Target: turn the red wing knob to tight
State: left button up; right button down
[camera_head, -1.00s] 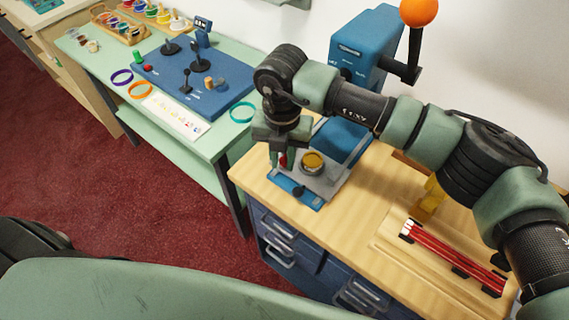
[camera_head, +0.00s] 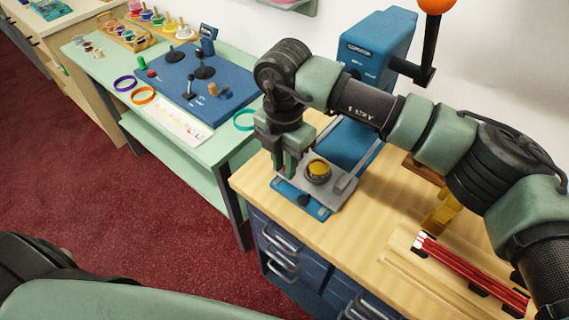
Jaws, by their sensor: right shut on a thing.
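My right gripper (camera_head: 284,165) points down at the left side of a small fixture with a grey plate (camera_head: 340,190) and a blue front edge (camera_head: 299,198). Its fingers are shut at the place of the red wing knob. The knob itself is hidden by the fingers, so I cannot see how its wings stand or any tight mark. A round brass-coloured piece (camera_head: 318,170) sits on the plate just right of the fingers. My left gripper is not in view.
A blue press (camera_head: 378,42) with an orange-ball lever (camera_head: 436,5) stands behind the fixture. Red rods (camera_head: 470,268) lie in a wooden holder at right. A green table (camera_head: 215,150) at left holds a blue panel (camera_head: 175,75), rings and pegs.

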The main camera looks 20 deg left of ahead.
jog(key=c, duration=1.3)
grip_release()
notch_tip(320, 180, up, 8)
jog(key=shift+f+b, duration=0.1)
jog(key=shift+b, duration=0.6)
